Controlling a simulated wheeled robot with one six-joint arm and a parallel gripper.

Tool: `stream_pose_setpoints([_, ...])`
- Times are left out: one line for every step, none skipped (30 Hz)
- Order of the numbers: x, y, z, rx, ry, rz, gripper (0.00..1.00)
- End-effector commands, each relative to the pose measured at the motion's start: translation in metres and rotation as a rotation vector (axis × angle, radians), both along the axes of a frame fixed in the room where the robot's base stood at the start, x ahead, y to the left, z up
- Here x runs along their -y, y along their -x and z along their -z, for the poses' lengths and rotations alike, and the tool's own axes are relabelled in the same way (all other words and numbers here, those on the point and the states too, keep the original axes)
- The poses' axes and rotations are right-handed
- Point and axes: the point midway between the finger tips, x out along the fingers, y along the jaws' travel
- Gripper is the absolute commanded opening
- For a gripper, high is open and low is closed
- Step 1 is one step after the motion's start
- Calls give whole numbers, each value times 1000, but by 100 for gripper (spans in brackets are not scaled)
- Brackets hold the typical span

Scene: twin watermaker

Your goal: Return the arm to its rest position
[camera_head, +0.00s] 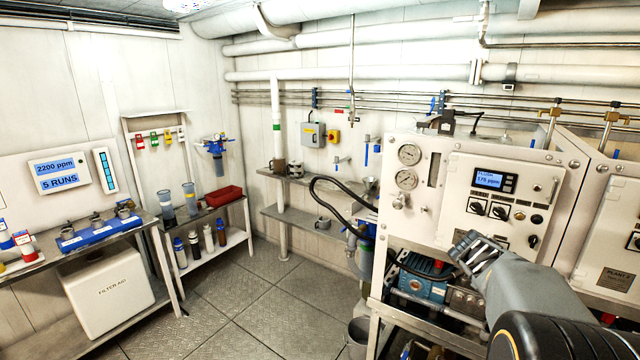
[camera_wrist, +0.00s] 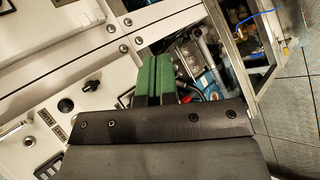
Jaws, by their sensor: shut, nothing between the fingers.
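My gripper (camera_head: 477,247) is at the lower right in the head view, in front of the watermaker's white control panel (camera_head: 455,195). My grey arm reaches in from the bottom right corner. In the wrist view the green finger pads of my gripper (camera_wrist: 153,76) lie side by side, shut and empty. Behind them show the panel's edge with a black knob (camera_wrist: 93,87) and the open bay below. The fingertips appear apart from the panel, though the exact gap cannot be told.
A blue pump (camera_head: 420,285) sits in the bay under the panel. A black hose (camera_head: 335,195) curves at the panel's left. The floor (camera_head: 260,290) between is clear.

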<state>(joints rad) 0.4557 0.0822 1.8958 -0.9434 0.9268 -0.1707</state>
Motion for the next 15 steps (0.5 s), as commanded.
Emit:
stream_pose_setpoints([-35,11,12,66,-109,34,0])
stream_pose_setpoints([-56,17,19,104,-178,58,0])
stream_pose_setpoints([-84,26,28,151,-269,89,0])
stream_pose_setpoints([-105,32,34,183,-334,111,0])
stream_pose_setpoints([-125,39,40,211,-396,130,0])
stream_pose_setpoints([-152,48,45,246,-476,153,0])
stream_pose_setpoints([-170,55,49,267,-532,167,0])
stream_pose_setpoints([-188,61,52,287,-586,179,0])
stream_pose_setpoints([-211,71,55,309,-653,189,0])
stream_pose_setpoints([-226,77,57,322,-697,193,0])
stream_pose_setpoints([-240,84,58,333,-738,194,0])
stream_pose_setpoints([-255,91,59,345,-781,189,0])
stream_pose_setpoints([-264,96,59,350,-807,180,0])
stream_pose_setpoints([-272,100,59,356,-827,168,0])
stream_pose_setpoints([-280,104,58,362,-845,151,0])
